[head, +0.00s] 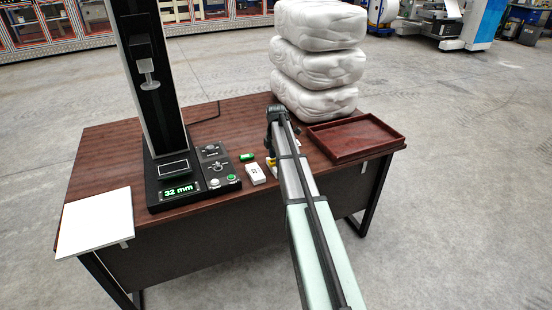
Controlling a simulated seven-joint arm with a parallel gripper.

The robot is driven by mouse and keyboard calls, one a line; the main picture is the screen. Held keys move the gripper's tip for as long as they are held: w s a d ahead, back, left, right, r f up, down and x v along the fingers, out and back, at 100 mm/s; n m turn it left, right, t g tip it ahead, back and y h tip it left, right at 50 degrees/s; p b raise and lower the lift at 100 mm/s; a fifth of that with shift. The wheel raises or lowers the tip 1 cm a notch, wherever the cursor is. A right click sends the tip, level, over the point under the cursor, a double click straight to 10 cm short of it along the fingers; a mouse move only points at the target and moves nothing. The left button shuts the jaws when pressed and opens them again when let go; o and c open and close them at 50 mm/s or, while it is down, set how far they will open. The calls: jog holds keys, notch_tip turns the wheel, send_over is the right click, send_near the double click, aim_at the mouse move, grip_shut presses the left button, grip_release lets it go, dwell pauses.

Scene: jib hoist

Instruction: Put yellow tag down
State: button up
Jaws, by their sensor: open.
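A small yellow piece, which looks like the yellow tag (270,162), shows on the table just left of my arm. My arm covers part of it, so its full shape is hidden. My gripper (271,152) points down close over it. The fingers are small and dark here, and they look open. I cannot tell whether they touch the yellow piece.
A white tag-like block (255,174) and a small green piece (247,157) lie left of my gripper on the brown table (105,155). A column with a "32 mm" display (179,189) and a control box (216,168) stand further left. A red-brown tray (356,137) and stacked white bundles (318,62) are right and behind.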

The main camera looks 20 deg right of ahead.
notch_tip(320, 180, up, 12)
dwell(0.6)
jog(key=shift+c, duration=0.2)
dwell(1.5)
